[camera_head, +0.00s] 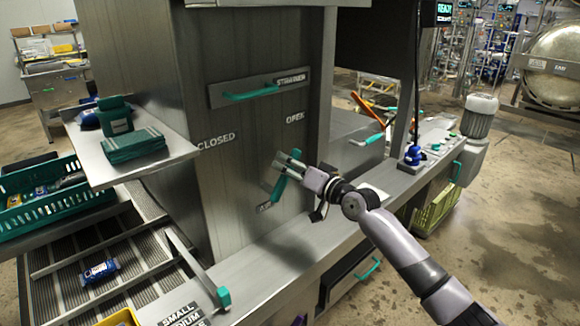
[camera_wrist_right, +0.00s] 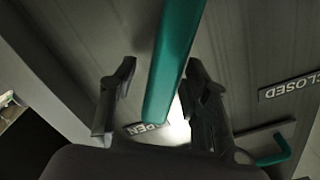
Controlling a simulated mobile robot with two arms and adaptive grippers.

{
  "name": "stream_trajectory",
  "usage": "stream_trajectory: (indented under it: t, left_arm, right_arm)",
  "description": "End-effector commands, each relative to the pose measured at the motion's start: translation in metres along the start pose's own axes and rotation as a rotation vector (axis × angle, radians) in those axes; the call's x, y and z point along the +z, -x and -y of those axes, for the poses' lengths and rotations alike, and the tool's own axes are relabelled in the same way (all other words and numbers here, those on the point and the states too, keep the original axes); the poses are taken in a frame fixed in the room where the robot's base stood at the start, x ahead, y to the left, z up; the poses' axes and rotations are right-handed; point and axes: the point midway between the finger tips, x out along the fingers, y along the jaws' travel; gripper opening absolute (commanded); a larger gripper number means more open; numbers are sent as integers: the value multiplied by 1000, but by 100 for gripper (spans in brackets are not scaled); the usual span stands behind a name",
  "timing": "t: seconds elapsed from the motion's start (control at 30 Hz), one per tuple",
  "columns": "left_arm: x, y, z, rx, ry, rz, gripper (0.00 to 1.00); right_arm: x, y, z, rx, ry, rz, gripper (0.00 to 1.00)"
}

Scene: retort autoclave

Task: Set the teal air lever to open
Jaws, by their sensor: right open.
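The teal air lever (camera_head: 279,187) is on the grey cabinet front, above a small plate (camera_head: 264,207) whose text is hard to read. It slants up and to the right, towards the OPEN label (camera_head: 295,117) and away from the CLOSED label (camera_head: 215,140). My right gripper (camera_head: 290,164) is open at the lever's upper part. In the right wrist view the lever (camera_wrist_right: 174,62) runs between the two open fingers (camera_wrist_right: 158,88), with gaps on both sides. Its end partly covers the OPEN label (camera_wrist_right: 148,128). My left gripper is not in view.
A teal strainer handle (camera_head: 250,93) sticks out above the lever. A steel ledge (camera_head: 262,252) runs below the lever. Another teal-gripped lever (camera_head: 368,140) stands to the right of my gripper.

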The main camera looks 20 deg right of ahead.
Motion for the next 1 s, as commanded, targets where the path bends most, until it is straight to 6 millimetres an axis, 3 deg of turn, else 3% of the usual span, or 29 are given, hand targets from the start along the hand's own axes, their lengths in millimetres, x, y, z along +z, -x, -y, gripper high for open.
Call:
stream_trajectory:
  t: [0.37, 0.8, 1.0]
  left_arm:
    - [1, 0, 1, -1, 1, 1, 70]
    - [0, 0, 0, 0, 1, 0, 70]
    - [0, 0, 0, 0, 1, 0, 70]
  right_arm:
    - [0, 11, -1, 1, 3, -1, 43]
    - [1, 93, -1, 2, 4, 3, 43]
    - [1, 114, -1, 2, 2, 1, 43]
